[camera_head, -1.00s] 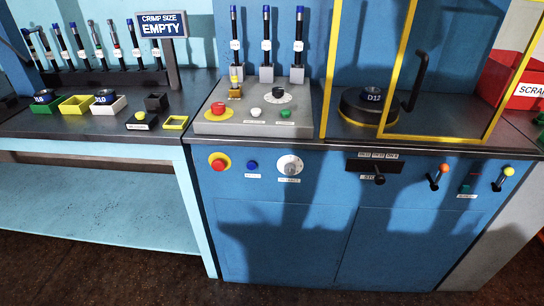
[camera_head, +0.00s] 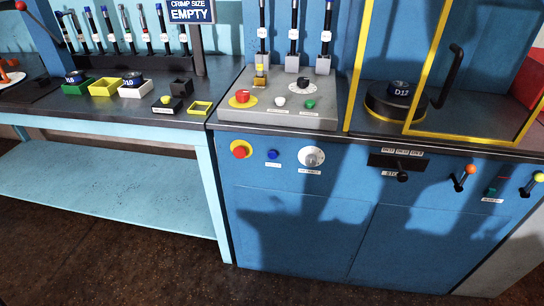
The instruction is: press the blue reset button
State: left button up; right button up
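The blue reset button (camera_head: 272,155) is a small round blue knob on the front panel of the blue cabinet (camera_head: 290,220). It sits between a red mushroom button on a yellow disc (camera_head: 240,150) and a white dial (camera_head: 311,157). A small white label shows just below it, too small to read. Neither of my grippers is in view, and nothing visible touches the button.
A grey control box (camera_head: 285,115) with red, white and green buttons stands on the cabinet top. A yellow-framed guard (camera_head: 413,70) surrounds the D12 die (camera_head: 398,95). Levers (camera_head: 463,175) project at the right. A light-blue bench (camera_head: 110,185) stands left. Dark floor in front is clear.

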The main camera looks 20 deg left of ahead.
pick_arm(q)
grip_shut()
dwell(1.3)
